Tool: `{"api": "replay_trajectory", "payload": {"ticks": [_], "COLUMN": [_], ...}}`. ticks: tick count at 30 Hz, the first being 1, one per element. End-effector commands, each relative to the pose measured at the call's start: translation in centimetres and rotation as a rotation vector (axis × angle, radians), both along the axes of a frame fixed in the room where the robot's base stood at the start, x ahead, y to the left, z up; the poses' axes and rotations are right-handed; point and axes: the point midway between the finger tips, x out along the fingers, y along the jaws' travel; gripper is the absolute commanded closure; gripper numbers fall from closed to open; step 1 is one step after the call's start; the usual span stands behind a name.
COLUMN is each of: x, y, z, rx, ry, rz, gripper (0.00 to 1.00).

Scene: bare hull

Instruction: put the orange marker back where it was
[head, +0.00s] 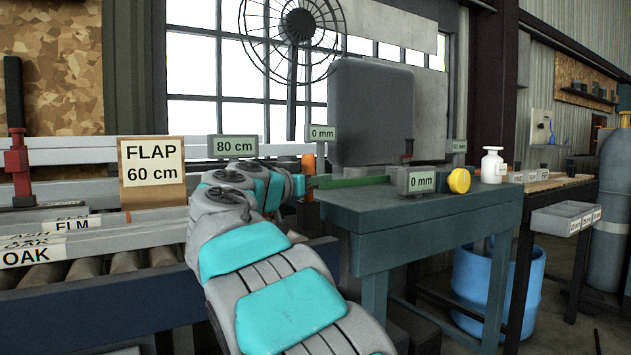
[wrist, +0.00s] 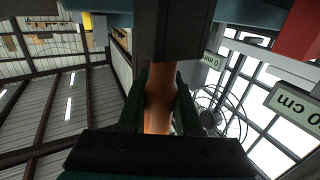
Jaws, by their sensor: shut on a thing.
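The orange marker (wrist: 158,98) is between the two dark green fingers of my gripper (wrist: 160,108) in the wrist view, and the fingers are shut on it. Its far end meets or passes behind a dark block (wrist: 180,35); I cannot tell whether they touch. In the head view a small orange piece (head: 308,161) shows just beyond the end of my arm, below a "0 mm" display. My fingers are mostly hidden there by my own wrist.
A roller conveyor (head: 95,285) with OAK and ELM labels lies left, near a FLAP 60 cm sign (head: 152,165). An "80 cm" display (head: 233,146) stands behind my arm.

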Motion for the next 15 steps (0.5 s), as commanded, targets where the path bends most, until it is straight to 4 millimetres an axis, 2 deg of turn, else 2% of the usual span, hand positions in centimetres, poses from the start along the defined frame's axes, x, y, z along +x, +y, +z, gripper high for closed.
{"api": "replay_trajectory", "payload": {"ticks": [13, 14, 15], "x": [0.02, 0.01, 0.01], "y": [-0.01, 0.0, 0.0], "z": [-0.47, -0.32, -0.29], "rx": [0.002, 0.002, 0.002], "ry": [-0.001, -0.001, -0.001], "rz": [0.001, 0.001, 0.001], "gripper": [1.0, 0.64, 0.59]}}
